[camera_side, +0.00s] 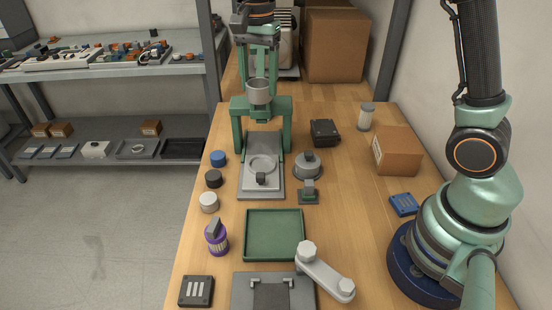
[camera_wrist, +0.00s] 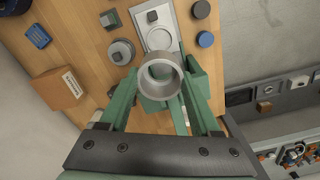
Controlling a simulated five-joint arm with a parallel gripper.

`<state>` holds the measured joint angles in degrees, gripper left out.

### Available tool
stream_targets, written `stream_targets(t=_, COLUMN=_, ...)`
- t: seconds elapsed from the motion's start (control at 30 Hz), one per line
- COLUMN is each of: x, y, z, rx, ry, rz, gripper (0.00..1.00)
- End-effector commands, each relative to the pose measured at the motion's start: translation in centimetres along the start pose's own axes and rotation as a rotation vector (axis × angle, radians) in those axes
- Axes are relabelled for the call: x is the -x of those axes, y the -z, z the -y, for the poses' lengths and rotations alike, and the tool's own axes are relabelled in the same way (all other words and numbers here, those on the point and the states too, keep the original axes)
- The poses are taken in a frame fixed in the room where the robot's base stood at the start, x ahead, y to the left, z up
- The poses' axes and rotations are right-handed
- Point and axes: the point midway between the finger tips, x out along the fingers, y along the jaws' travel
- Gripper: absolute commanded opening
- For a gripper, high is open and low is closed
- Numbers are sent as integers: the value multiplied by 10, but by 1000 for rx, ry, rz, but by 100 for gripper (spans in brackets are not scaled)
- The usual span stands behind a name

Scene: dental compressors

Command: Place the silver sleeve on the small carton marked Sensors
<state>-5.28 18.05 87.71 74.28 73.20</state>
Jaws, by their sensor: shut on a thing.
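The silver sleeve (camera_side: 258,92) is a short open grey ring. The small carton (camera_side: 400,151) is a brown box with a pale label on the right side of the bench, well apart from the sleeve. It also shows at the left of the wrist view (camera_wrist: 52,92).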

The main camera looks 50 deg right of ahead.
Motion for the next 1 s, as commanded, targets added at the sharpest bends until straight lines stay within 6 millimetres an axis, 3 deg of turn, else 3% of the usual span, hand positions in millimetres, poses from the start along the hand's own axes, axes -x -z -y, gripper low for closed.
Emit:
stream_targets(t=0.17, x=14, y=32, z=-21, rx=-135, ry=4, rz=-1, gripper=6)
stream_targets(t=0.27, x=23, y=63, z=-48, rx=-289, ry=4, rz=-1, gripper=6)
stream_targets(t=0.4, x=36, y=108, z=-100, rx=-557, ry=5, rz=-2, gripper=6)
stream_targets(t=0.6, x=51, y=152, z=-184, rx=-950, ry=5, rz=-2, gripper=6)
stream_targets(t=0.8, x=61, y=169, z=-260, rx=-1298, ry=3, rz=-1, gripper=6)
stream_targets(t=1.0, x=66, y=171, z=-304, rx=-1508, ry=3, rz=-1, gripper=6)
